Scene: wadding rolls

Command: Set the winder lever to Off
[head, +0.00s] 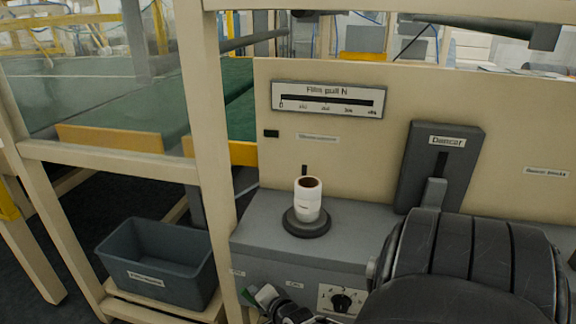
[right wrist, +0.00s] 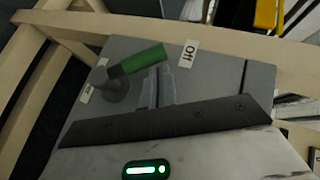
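The winder lever has a green handle (right wrist: 140,60) on a round grey hub (right wrist: 112,88) in the right wrist view. Its handle's free end points at the label reading Off (right wrist: 188,53), upside down here. My right gripper (right wrist: 160,75) has its two grey fingers close together with nothing visible between them. Their tips are right by the handle's lower edge near its free end; I cannot tell whether they touch. My left gripper is not in view.
A white cup-like piece (head: 308,205) stands on a round dark base on the grey housing (head: 265,225). A dancer unit (head: 450,142) and a rotary knob (head: 342,301) are close to my right arm. A grey bin (head: 160,262) stands low at the left.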

